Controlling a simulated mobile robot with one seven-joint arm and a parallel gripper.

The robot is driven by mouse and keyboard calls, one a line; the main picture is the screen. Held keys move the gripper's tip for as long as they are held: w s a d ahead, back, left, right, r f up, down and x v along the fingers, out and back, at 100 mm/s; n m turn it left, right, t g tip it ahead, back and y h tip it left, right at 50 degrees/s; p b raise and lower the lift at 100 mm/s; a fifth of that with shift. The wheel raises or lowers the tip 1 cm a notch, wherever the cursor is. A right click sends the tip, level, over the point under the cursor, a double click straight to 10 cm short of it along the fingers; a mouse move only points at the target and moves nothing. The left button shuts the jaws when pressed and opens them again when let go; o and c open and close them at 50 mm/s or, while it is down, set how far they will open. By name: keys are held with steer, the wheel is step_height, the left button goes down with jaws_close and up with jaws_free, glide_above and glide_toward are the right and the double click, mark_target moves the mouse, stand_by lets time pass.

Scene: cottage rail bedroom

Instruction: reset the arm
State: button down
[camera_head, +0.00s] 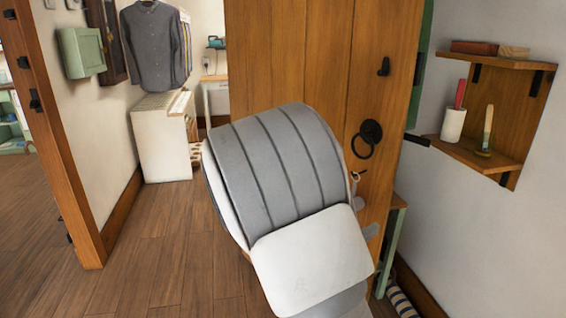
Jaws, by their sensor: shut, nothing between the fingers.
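My arm (275,165) fills the middle of the view, with grey ribbed and white casing. It stands in front of a wooden plank door (290,60) and covers the door's lower part. My gripper cannot be made out; the arm's own casing hides what lies behind it. Small grey pieces show at the arm's right edge, too little to tell what they are. The door has a black ring handle (369,131) to the right of the arm.
An open doorway post (62,130) stands at left. A white cabinet (160,140) is beyond it, under a hanging grey shirt (154,45). A wooden corner shelf (475,152) holds small items at right. Bare wooden floor (150,270) lies at lower left.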

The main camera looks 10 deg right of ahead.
steer(key=s+d+m+g+y, duration=0.4)
steer(key=s+g, duration=0.3)
steer(key=s, duration=0.4)
steer(key=s+a+r+m+y, duration=0.2)
steer(key=s+a+m+y, duration=0.1)
steer(key=s+a+y, duration=0.55)
steer(key=s+a+r+t+y, duration=0.2)
steer(key=a+r+t+y, duration=0.15)
steer(key=a, duration=0.35)
step_height(320, 180, up, 22)
steer(key=n+p, duration=0.1)
steer(key=p, duration=1.9)
steer(key=shift+a+h+p, duration=0.3)
steer(key=shift+a+p, duration=0.1)
steer(key=shift+a, duration=0.05)
steer(key=shift+w+f, duration=0.1)
steer(key=shift+f, duration=0.05)
